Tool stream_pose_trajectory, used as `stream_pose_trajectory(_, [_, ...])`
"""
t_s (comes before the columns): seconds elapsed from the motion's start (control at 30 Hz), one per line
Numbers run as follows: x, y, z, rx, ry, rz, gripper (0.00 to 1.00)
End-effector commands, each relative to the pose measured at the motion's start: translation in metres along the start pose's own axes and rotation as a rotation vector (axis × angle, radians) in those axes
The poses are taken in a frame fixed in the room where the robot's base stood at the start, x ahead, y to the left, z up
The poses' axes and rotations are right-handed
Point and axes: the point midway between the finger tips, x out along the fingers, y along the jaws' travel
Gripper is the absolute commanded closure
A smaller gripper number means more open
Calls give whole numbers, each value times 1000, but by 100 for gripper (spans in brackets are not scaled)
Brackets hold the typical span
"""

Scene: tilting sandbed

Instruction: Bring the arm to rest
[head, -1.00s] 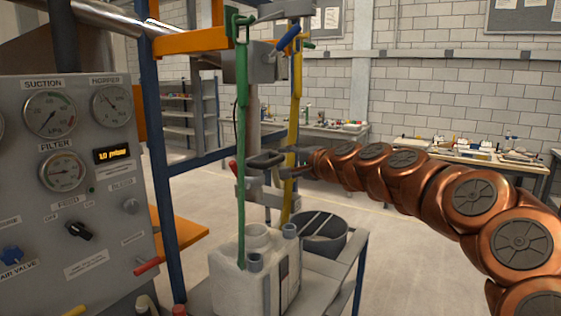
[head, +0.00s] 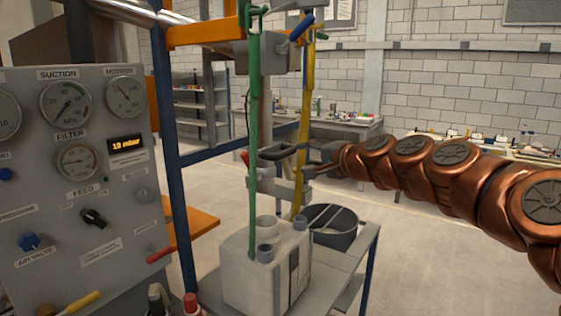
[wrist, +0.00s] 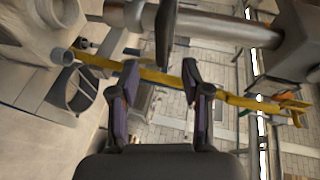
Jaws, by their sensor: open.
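My copper-coloured arm (head: 455,165) reaches in from the right in the head view, roughly level. My gripper (head: 316,171) is at its left end, beside the grey clamp handle (head: 283,152) and the yellow hose (head: 304,120). In the wrist view my gripper (wrist: 160,70) has its two dark fingers apart, with nothing held between them. The yellow hose (wrist: 160,76) crosses the picture behind the fingertips. I cannot tell whether a finger touches it.
A control panel (head: 120,215) with gauges stands at left. A green hose (head: 254,150) runs down to a white canister (head: 250,275) on a trolley. Open floor (head: 430,265) lies below my arm.

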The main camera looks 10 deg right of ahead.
Motion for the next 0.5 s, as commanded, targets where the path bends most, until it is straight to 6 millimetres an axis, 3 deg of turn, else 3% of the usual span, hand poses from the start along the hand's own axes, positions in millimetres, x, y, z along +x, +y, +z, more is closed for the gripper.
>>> stream_pose_trajectory(0.13, [-11,20,67,-151,-128,95,52])
stream_pose_trajectory(0.23, [-26,50,118,-281,-238,196,52])
stream_pose_trajectory(0.4, [-68,119,187,-483,-419,394,52])
stream_pose_trajectory(0.5, [-101,163,213,-582,-514,518,52])
